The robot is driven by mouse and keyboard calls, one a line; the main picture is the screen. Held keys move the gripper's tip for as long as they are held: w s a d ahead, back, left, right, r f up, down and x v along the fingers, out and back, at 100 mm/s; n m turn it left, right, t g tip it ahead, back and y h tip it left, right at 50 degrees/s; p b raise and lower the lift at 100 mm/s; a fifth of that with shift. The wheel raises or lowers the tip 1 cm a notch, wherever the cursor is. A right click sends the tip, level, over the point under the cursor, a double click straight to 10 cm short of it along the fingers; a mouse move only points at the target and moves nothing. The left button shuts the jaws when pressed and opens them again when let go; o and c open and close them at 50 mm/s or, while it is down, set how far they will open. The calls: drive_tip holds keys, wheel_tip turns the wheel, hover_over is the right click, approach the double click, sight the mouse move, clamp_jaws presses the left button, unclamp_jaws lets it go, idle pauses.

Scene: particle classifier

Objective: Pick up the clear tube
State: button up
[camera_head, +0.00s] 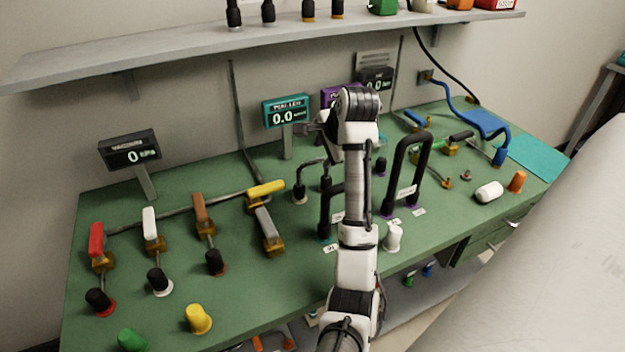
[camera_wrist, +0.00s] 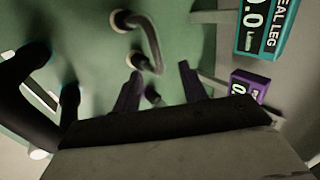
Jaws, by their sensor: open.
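No tube in view is plainly see-through, so I cannot tell which one is the clear tube. A tall dark U-shaped tube (camera_head: 408,165) stands on the green bench right of my arm. A second dark tube (camera_head: 326,208) is partly hidden behind my arm. A smaller bent grey tube (camera_head: 312,164) stands farther back; a bent tube (camera_wrist: 153,40) also shows ahead of the fingers in the wrist view. My gripper (camera_wrist: 160,70) is open, with two spread dark fingers and nothing gripped between them. In the head view my arm hides most of it.
The green bench (camera_head: 190,290) carries several valves with coloured handles at left. A teal display (camera_head: 287,112) and a purple display (camera_wrist: 247,86) stand close to my gripper. A grey shelf (camera_head: 180,50) runs above. A white cap (camera_head: 394,237) stands right of my arm.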

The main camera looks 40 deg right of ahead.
sight(319, 160)
drive_tip(key=shift+a+p+x, duration=0.1)
drive_tip(key=shift+p+x, duration=0.35)
drive_tip(key=shift+x, duration=1)
drive_tip(key=shift+a+p+x, duration=0.15)
drive_tip(key=shift+p+x, duration=0.25)
drive_tip(key=shift+x, duration=1.05)
drive_tip(key=shift+f, duration=0.1)
clamp_jaws()
